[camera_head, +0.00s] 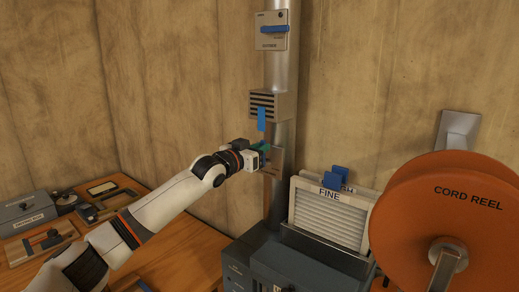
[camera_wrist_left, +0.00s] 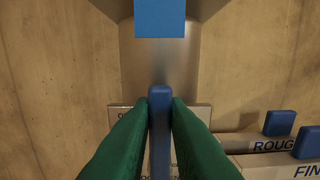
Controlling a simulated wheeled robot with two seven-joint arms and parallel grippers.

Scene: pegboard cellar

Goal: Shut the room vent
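A slatted vent box (camera_head: 268,104) sits on the upright metal duct (camera_head: 279,70), with a blue tab (camera_head: 262,119) hanging from its front. That tab shows at the top of the left wrist view (camera_wrist_left: 160,18). Below it is a small plate (camera_head: 276,162) on the duct, with lettering too covered to read. My left gripper (camera_head: 264,152) is at this lower plate. In the left wrist view its green fingers (camera_wrist_left: 160,112) lie against both sides of an upright blue handle (camera_wrist_left: 160,132) in front of the plate. My right gripper is not in view.
A plate with a level blue lever (camera_head: 272,29) is higher on the duct. Filter panels (camera_head: 330,212) with blue tabs stand right of the duct, above a dark unit (camera_head: 262,262). An orange cord reel (camera_head: 440,215) fills the right. A wooden bench (camera_head: 185,240) is at lower left.

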